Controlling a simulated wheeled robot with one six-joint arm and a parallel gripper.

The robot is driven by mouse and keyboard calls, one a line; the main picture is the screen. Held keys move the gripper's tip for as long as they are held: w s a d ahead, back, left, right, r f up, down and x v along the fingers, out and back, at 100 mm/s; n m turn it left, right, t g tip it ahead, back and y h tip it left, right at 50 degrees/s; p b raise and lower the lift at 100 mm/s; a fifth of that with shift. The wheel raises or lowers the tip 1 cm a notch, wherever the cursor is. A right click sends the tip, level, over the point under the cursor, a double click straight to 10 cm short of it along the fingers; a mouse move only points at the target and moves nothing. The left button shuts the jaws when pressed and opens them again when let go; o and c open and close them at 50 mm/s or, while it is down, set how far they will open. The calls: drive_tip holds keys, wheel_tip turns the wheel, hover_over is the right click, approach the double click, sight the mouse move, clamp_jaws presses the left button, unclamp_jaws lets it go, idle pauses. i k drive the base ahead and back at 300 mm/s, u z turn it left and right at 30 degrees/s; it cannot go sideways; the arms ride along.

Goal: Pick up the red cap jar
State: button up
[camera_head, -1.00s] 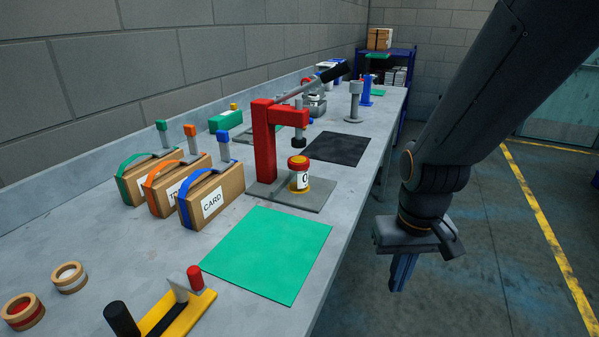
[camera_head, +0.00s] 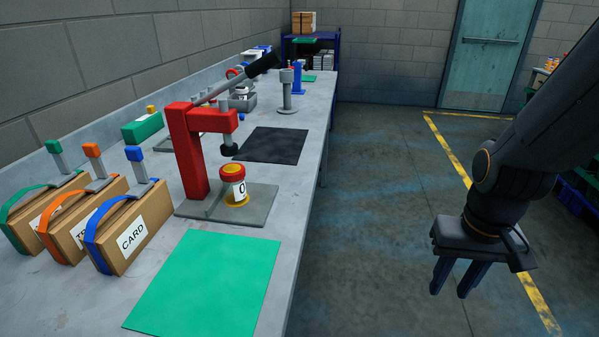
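The red cap jar (camera_head: 234,184) is a small white jar with a red lid, a yellow band and a dark mark on its label. It stands upright on a yellow ring on the grey base of a red lever press (camera_head: 188,160), below the press head. My gripper (camera_head: 455,292) hangs over the floor to the right of the bench, well apart from the jar. Its two dark blue fingers point down with a gap between them, and nothing shows between them.
A green mat (camera_head: 205,285) lies in front of the press and a black mat (camera_head: 272,145) behind it. Cardboard boxes with coloured straps, one labelled CARD (camera_head: 132,232), stand at left. A grey post (camera_head: 287,92) stands farther back. The floor right of the bench (camera_head: 365,220) is clear.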

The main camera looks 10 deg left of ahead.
sight(235, 193)
drive_tip(key=z, duration=1.1)
drive_tip(key=i, duration=1.35)
drive_tip(key=u, duration=3.55)
